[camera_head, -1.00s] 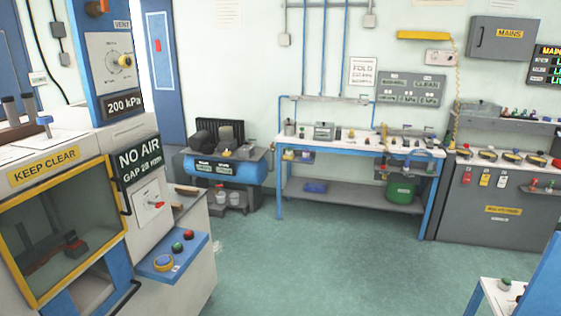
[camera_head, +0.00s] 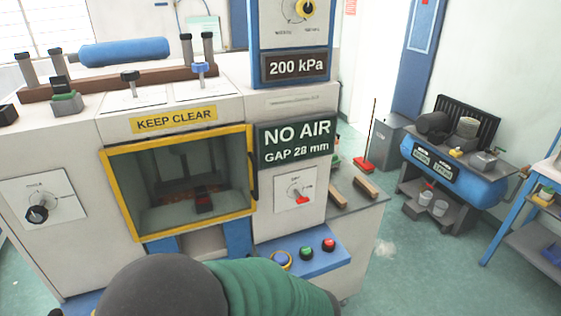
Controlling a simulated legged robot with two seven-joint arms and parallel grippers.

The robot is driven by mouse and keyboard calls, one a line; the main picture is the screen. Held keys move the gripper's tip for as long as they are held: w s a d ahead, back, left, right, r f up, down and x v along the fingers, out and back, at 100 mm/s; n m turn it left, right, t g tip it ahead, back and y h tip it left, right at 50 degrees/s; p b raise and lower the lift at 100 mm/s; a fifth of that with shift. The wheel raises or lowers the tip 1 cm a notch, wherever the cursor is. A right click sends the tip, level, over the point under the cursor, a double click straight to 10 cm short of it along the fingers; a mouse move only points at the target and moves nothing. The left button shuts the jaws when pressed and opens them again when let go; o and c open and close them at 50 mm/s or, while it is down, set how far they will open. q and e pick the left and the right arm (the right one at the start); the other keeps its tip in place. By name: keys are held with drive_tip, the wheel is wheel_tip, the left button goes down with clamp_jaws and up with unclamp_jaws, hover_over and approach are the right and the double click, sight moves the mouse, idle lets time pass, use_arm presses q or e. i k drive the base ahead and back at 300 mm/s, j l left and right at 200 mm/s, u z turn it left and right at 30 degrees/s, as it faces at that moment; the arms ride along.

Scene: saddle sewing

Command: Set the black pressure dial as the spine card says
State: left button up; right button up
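The black pressure dial (camera_head: 37,213) sits on a white plate at the left of the machine's front. Its scale markings are too small to read. A dark rounded shape and a green sleeve-like part (camera_head: 270,288) fill the bottom middle of the view; I cannot tell for sure what they are. The spine card cannot be made out. A sign reads 200 kPa (camera_head: 296,66) and a green display reads NO AIR, GAP 28 mm (camera_head: 295,142). Neither of my grippers shows.
A yellow-framed window (camera_head: 250,170) under a KEEP CLEAR label (camera_head: 174,119) is at the machine's middle. A red-pointer dial (camera_head: 301,194) and a blue button panel (camera_head: 315,252) are right of it. A blue compressor (camera_head: 455,175) stands at right, with open floor before it.

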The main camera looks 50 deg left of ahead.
sight(130, 75)
drive_tip(key=i+l+u, duration=0.2)
drive_tip(key=i+u, duration=0.25)
drive_tip(key=i+l+u, duration=0.2)
drive_tip(key=u, duration=0.3)
drive_tip(key=i+l+u, duration=0.25)
drive_tip(key=l+u, duration=0.2)
drive_tip(key=i+l+u, duration=0.15)
drive_tip(key=l+u, duration=0.8)
drive_tip(key=j+u, duration=0.1)
drive_tip(key=u, duration=0.3)
drive_tip(key=i+u, duration=0.1)
drive_tip(key=u, duration=0.3)
drive_tip(key=i+j+u, duration=0.1)
drive_tip(key=u, duration=0.7)
